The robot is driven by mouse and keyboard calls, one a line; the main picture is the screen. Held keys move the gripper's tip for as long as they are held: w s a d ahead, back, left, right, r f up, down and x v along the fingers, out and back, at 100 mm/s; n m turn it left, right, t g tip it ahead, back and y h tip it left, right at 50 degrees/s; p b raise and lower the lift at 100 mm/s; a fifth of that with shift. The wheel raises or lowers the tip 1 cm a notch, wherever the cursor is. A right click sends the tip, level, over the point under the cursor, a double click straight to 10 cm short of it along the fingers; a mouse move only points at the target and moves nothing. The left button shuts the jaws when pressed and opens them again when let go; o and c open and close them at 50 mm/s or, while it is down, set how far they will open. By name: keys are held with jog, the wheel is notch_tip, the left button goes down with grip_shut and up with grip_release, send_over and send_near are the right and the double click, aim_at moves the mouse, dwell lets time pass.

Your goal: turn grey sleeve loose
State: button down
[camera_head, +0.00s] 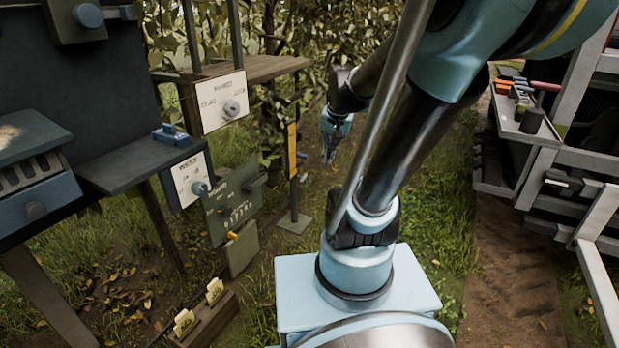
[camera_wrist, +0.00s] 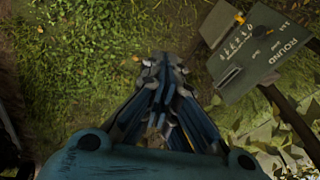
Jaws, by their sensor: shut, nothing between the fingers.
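My gripper (camera_head: 329,155) hangs over the grass path, beyond my arm in the head view. In the wrist view its fingers (camera_wrist: 163,62) are drawn together and hold nothing, with only grass and ground past their tips. I cannot make out a grey sleeve for certain. A dark grey cylinder (camera_head: 531,120) stands on the side tray at the right, well apart from my gripper; I cannot tell whether it is the sleeve.
A green panel (camera_head: 233,203) stands left of my gripper; it also shows in the wrist view (camera_wrist: 252,52). White panels with knobs (camera_head: 222,101) and a dark bench (camera_head: 138,158) fill the left. The side tray (camera_head: 508,123) is on a rack at right.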

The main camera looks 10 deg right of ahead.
jog(key=w+d+f+m+t+y, duration=0.1)
jog(key=w+f+m, duration=0.15)
jog(key=w, duration=0.75)
jog(key=w+f+m, duration=0.2)
jog(key=w+m, duration=0.2)
jog(key=w, duration=0.7)
jog(key=w+d+f+m+t+y, duration=0.1)
jog(key=w+f+m, duration=0.15)
jog(key=w, duration=0.75)
jog(key=w+d+f+m, duration=0.2)
jog(key=w+f+m, duration=0.4)
jog(key=w+f, duration=0.5)
jog(key=m+t, duration=0.2)
jog(key=m, duration=0.2)
send_near(300, 177)
jog(key=w+d+f, duration=0.3)
jog(key=w+f, duration=0.1)
jog(key=f, duration=0.1)
jog(key=shift+y, duration=0.3)
jog(key=shift+w+f, duration=0.15)
